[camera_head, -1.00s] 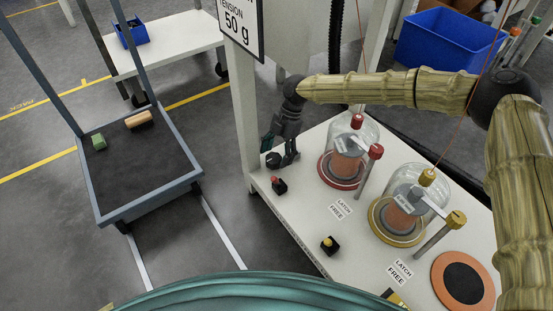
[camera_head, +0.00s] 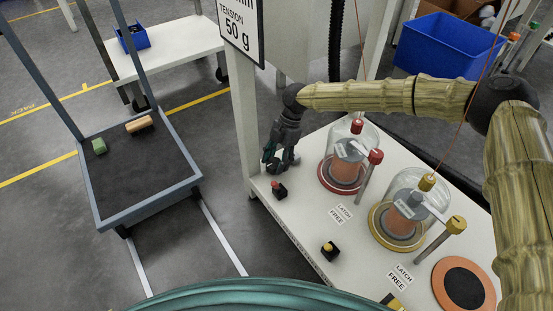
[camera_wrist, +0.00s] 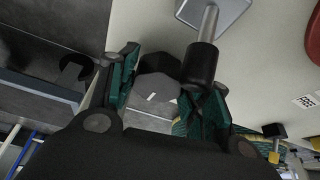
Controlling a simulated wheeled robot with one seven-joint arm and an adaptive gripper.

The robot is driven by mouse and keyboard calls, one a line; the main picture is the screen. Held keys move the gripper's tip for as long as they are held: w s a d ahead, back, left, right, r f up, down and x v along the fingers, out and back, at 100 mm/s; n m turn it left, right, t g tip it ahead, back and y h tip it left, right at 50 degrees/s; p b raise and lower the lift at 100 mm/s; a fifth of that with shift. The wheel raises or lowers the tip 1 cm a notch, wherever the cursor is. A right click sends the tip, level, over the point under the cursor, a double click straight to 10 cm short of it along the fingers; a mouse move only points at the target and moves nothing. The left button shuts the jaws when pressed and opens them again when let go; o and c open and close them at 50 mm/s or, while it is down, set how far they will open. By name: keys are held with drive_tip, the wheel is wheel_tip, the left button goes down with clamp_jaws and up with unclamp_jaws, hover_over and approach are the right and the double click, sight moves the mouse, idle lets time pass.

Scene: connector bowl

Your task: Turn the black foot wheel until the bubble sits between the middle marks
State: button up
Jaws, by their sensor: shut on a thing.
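The black foot wheel (camera_wrist: 157,79) is a faceted dark knob with a white tick, seen between the fingers in the wrist view. My gripper (camera_wrist: 165,92) is shut on it, one green-lined finger on each side. In the head view my gripper (camera_head: 279,166) is at the far left corner of the white bench and mostly hides the wheel. A black cylinder (camera_wrist: 202,63) on a metal rod stands right beside the wheel in the wrist view. I cannot make out the bubble or its marks in either view.
On the white bench (camera_head: 308,222), a red-button box (camera_head: 279,190) sits close to my gripper. Two glass jars stand right of it, one with a red base (camera_head: 333,186), one with a yellow base (camera_head: 381,232). A yellow-button box (camera_head: 329,250) is nearer the front. A trolley (camera_head: 133,181) stands left.

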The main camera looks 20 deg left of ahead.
drive_tip(key=shift+s+r+m+y+p, duration=0.15)
drive_tip(key=shift+m+p, duration=0.3)
drive_tip(key=shift+p, duration=1)
drive_tip(key=shift+r+m+y+p, duration=0.15)
drive_tip(key=shift+m+p, duration=0.3)
drive_tip(key=shift+p, duration=1)
drive_tip(key=m+p, duration=0.2)
drive_tip(key=p, duration=0.1)
drive_tip(key=shift+s+d+f+t+y, duration=0.1)
drive_tip(key=shift+s+f+t+y, duration=0.05)
drive_tip(key=shift+t+y, duration=0.2)
drive_tip(key=shift+f+m+p, duration=0.15)
drive_tip(key=shift+m+p, duration=0.15)
drive_tip(key=shift+p, duration=0.05)
drive_tip(key=o, duration=1)
drive_tip(key=shift+o, duration=0.2)
drive_tip(key=shift+d, duration=0.1)
drive_tip(key=shift+f, duration=0.1)
